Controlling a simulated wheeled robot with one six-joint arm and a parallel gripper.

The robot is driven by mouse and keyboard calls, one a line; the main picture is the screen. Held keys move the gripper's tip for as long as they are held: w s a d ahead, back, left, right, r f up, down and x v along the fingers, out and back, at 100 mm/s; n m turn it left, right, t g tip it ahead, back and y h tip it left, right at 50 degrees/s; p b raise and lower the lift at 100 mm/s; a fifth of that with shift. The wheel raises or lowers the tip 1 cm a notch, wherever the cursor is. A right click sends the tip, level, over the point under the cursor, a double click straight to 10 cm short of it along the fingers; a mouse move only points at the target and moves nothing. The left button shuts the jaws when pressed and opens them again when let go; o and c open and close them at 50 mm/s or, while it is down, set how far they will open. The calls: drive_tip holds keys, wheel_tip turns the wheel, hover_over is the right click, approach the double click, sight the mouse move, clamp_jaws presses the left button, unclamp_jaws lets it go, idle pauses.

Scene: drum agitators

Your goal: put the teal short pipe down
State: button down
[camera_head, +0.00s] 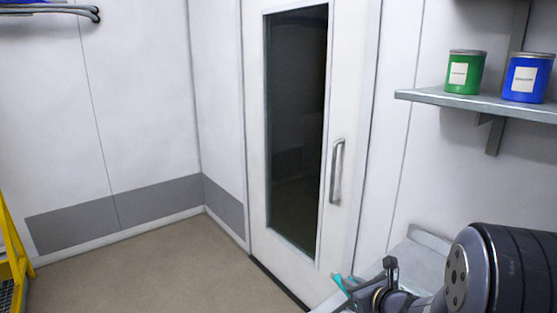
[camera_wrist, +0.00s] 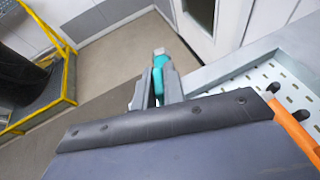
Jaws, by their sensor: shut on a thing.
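The teal short pipe (camera_head: 341,284) shows in the head view at the bottom, right of centre, at the tip of my gripper (camera_head: 352,289). In the wrist view the teal short pipe (camera_wrist: 161,66) sits between the two fingers of my gripper (camera_wrist: 159,88), which is shut on it. A pale grey end of the pipe points away from me. The pipe's lower part is hidden by the fingers. In the wrist view the pipe is over the floor side, left of a perforated metal surface (camera_wrist: 238,88).
A white door (camera_head: 350,120) with a dark window stands ahead. A wall shelf (camera_head: 425,97) holds a green can (camera_head: 465,73) and a blue can (camera_head: 525,78). Yellow railing (camera_head: 12,245) stands at far left. An orange bar (camera_wrist: 295,130) lies at right in the wrist view. The floor (camera_head: 170,265) is clear.

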drive_tip(key=shift+m+h, duration=0.6)
drive_tip(key=shift+s+a+f, duration=0.2)
drive_tip(key=shift+a+f, duration=1.35)
drive_tip(key=shift+a, duration=0.2)
drive_tip(key=shift+r, duration=0.1)
